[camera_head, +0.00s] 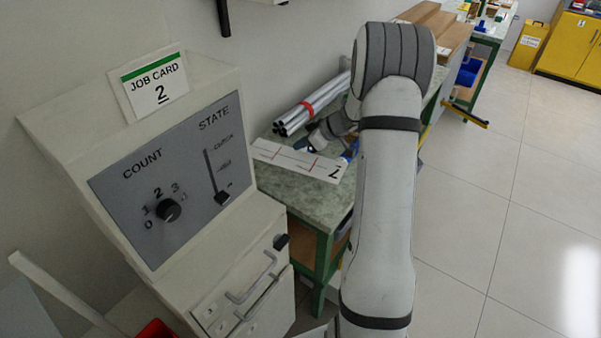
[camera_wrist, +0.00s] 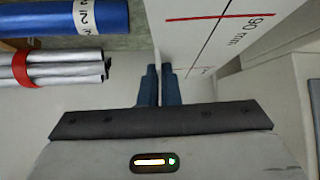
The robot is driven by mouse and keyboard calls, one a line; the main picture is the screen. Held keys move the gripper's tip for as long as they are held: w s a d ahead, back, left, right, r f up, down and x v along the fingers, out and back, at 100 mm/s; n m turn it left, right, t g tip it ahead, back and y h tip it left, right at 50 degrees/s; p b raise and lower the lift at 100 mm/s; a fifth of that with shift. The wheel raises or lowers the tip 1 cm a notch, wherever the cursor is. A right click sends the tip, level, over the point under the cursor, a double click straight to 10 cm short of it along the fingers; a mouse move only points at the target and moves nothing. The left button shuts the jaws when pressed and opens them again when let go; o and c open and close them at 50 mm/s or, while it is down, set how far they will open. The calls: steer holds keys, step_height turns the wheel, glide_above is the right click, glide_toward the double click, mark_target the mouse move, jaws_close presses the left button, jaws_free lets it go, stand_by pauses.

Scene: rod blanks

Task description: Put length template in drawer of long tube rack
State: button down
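The length template is a thin white plate (camera_head: 300,160) with red lines and black lettering, seen beside the end of my arm over the green bench. In the wrist view its face (camera_wrist: 215,40) fills the upper right, with "90 mm" beside a red line. My gripper (camera_wrist: 158,72) has its blue fingers close together at the template's near edge, apparently pinching it.
A bundle of silver tubes with a red band (camera_head: 308,105) lies on the green bench (camera_head: 318,205). A blue tube (camera_wrist: 60,16) shows in the wrist view. A grey control cabinet (camera_head: 235,262) with handles stands at front left. Open floor (camera_head: 490,220) lies right.

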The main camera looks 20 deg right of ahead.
step_height(320, 180, down, 6)
steer(key=shift+f, duration=0.2)
steer(key=shift+f+p, duration=0.3)
steer(key=shift+f, duration=1.7)
steer(key=shift+f, duration=0.2)
steer(key=c, duration=1.6)
jaws_free()
steer(key=shift+c, duration=0.2)
steer(key=shift+f+b, duration=0.2)
steer(key=shift+b, duration=0.45)
